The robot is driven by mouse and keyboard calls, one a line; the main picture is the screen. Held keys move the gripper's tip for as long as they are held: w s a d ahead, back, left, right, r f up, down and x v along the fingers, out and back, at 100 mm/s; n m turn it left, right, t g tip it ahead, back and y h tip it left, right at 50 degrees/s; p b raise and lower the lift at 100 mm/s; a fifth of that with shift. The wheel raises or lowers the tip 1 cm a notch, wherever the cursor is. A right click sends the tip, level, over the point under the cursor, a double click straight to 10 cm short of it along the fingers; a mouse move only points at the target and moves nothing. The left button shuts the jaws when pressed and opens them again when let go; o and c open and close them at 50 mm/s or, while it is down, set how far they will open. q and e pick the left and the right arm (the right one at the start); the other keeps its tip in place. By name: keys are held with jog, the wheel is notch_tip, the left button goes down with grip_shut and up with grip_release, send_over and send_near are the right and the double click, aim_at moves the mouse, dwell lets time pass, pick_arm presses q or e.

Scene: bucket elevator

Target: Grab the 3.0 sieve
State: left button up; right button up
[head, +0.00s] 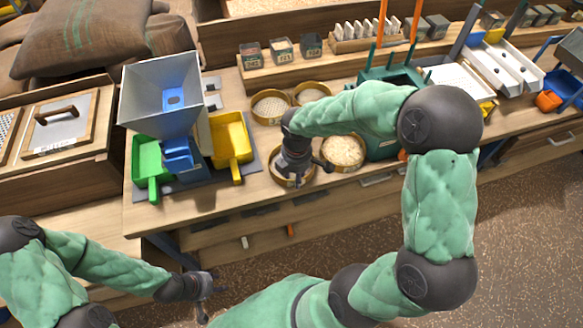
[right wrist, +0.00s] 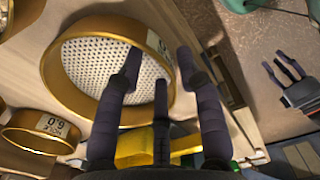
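A round brass-rimmed sieve (head: 281,180) with a white perforated mesh lies at the bench's front edge, mostly under my right gripper (head: 293,178). In the right wrist view this sieve (right wrist: 85,65) is large; its label is on the rim, too small to read. My right gripper (right wrist: 158,68) is open: one finger overlaps the mesh and another is outside the rim. I cannot tell whether they touch it. Another sieve (right wrist: 42,133) has an upside-down label that seems to read 6.0. My left gripper (head: 203,290) looks open and empty, low in front of the bench.
More round sieves stand close by: two behind (head: 270,107) (head: 311,91) and a filled one (head: 343,153) to the right. A grey hopper (head: 165,90), a green scoop (head: 148,165) and a yellow scoop (head: 231,145) stand left. A green machine (head: 385,147) is right.

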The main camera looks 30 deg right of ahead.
jog(key=shift+f, duration=0.85)
jog(key=shift+r, duration=0.1)
grip_shut()
